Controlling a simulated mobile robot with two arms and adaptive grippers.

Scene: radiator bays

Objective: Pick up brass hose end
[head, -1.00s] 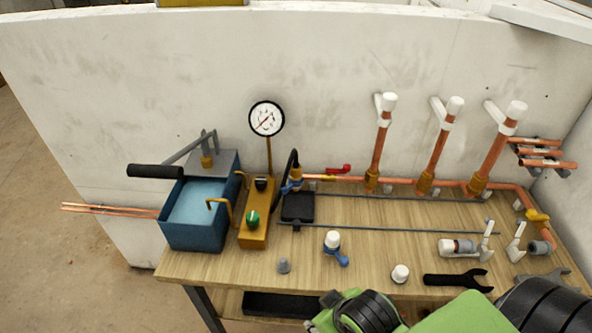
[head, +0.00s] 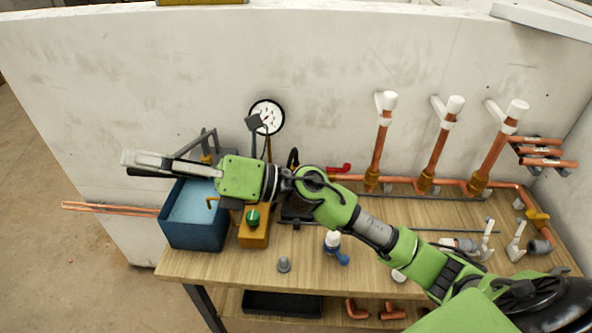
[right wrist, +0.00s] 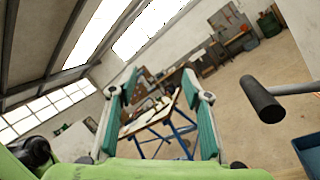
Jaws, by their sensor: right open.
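The brass hose end cannot be clearly made out now. The top of a black hose (head: 293,158) shows behind my right arm, and the fittings below it are mostly covered. My right gripper (head: 132,160) is open and points left, above the blue pump tank (head: 190,242) and close to its black handle in the picture. In the right wrist view my gripper (right wrist: 160,88) shows two spread fingers with teal pads and nothing between them. My left gripper is in neither view.
The pump handle (right wrist: 262,98) shows close on the right in the wrist view. A pressure gauge (head: 268,117) stands behind my arm. Copper uprights (head: 381,150) stand along the wall. A grey cap (head: 284,264) and a white-topped blue valve (head: 333,240) stand on the wooden bench (head: 205,267).

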